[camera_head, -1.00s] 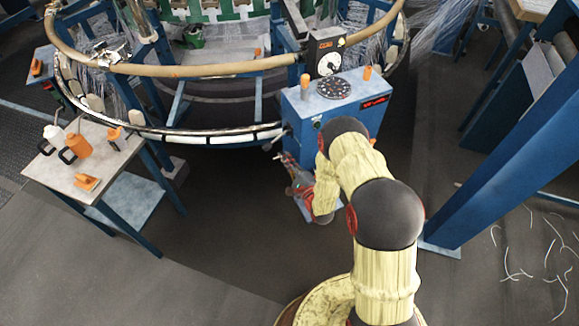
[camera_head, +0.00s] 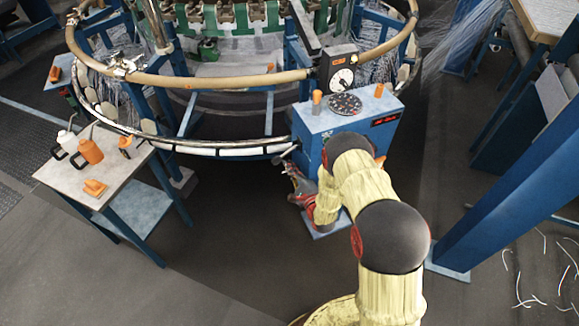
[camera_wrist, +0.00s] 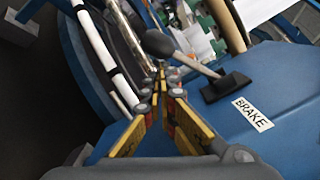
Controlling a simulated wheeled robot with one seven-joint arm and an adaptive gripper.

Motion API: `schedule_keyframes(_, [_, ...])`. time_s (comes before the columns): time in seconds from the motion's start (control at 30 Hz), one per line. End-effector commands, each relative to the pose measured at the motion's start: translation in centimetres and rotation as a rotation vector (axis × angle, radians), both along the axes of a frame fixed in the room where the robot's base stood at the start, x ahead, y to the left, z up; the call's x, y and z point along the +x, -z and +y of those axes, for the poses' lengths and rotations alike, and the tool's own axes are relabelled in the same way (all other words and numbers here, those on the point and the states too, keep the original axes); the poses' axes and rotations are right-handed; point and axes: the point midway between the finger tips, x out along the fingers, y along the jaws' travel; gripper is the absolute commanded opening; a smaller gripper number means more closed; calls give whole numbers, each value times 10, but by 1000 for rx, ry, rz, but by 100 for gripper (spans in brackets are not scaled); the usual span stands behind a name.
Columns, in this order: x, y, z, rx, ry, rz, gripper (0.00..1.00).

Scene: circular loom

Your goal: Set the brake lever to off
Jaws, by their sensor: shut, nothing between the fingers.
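The brake lever shows in the wrist view as a metal rod (camera_wrist: 194,64) with a dark rounded knob (camera_wrist: 158,43). It rises from a black base plate (camera_wrist: 226,86) on a blue panel, leaning up and left. A white "BRAKE" label (camera_wrist: 252,114) lies beside the base. My gripper (camera_wrist: 160,72) is shut and empty, its fingertips just below the knob in the picture; I cannot tell whether they touch it. In the head view my gripper (camera_head: 288,163) is beside the left side of the blue control box (camera_head: 313,133), partly hidden by my arm.
The loom's ring (camera_head: 220,150) curves close beside the control box. A small table (camera_head: 122,172) with orange and white items stands at left. A thick blue beam (camera_head: 500,180) rises at right. The floor between table and box is clear.

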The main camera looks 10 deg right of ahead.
Motion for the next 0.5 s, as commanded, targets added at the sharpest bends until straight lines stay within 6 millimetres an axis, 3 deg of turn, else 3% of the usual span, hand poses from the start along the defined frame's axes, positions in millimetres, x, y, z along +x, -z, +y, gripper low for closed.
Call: schedule_keyframes(0.5, [-1,-5,7,83,-1,14,0])
